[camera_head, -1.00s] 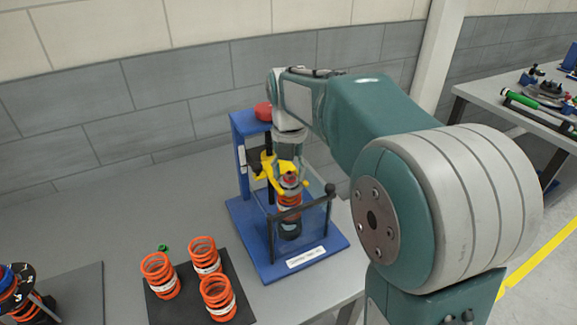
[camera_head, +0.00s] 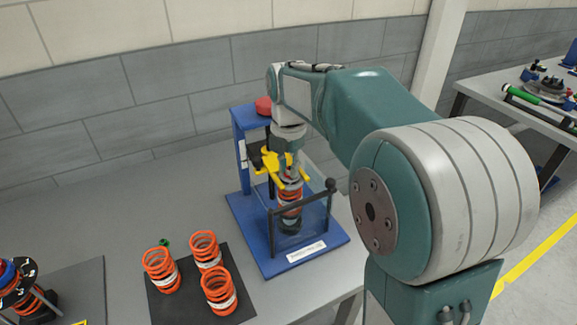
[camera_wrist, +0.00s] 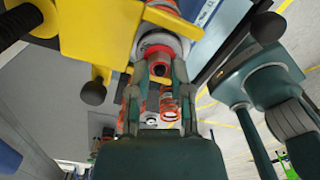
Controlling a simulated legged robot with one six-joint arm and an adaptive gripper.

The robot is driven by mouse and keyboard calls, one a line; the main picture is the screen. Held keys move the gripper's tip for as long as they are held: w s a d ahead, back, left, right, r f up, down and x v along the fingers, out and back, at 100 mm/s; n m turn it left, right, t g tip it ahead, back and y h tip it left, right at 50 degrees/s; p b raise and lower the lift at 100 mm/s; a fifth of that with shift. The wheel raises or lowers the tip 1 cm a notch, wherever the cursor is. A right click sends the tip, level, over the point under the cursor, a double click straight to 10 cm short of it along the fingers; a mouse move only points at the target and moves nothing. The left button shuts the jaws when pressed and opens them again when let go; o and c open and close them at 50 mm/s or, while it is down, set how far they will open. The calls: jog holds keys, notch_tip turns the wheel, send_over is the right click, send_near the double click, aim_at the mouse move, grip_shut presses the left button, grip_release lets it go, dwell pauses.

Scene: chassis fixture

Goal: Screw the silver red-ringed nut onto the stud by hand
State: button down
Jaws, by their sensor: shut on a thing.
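The silver nut with its red ring (camera_wrist: 158,53) sits between the fingertips of my gripper (camera_wrist: 159,68) in the wrist view, against the pale round top of the spring assembly (camera_wrist: 178,40). My gripper is shut on the nut. In the head view my gripper (camera_head: 290,172) points down over the top of the orange spring (camera_head: 289,193) in the blue fixture (camera_head: 242,205). The stud is hidden by the nut and the fingers, so how far the nut is on it cannot be told.
Yellow compressor jaws (camera_head: 268,163) stand close beside my gripper. A dark bar frame (camera_head: 303,206) with a clear guard stands in front of the spring. Several loose orange springs (camera_head: 218,291) stand on a black mat (camera_head: 184,307) at the front left.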

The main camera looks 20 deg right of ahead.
jog(key=m, duration=0.5)
jog(key=shift+w+f, duration=0.1)
jog(key=shift+f, duration=0.05)
jog(key=shift+m, duration=1.6)
jog(key=m, duration=0.2)
jog(key=shift+w+m, duration=0.1)
jog(key=shift+m, duration=0.3)
jog(key=shift+c, duration=2.3)
grip_release()
jog(key=shift+r, duration=4.55)
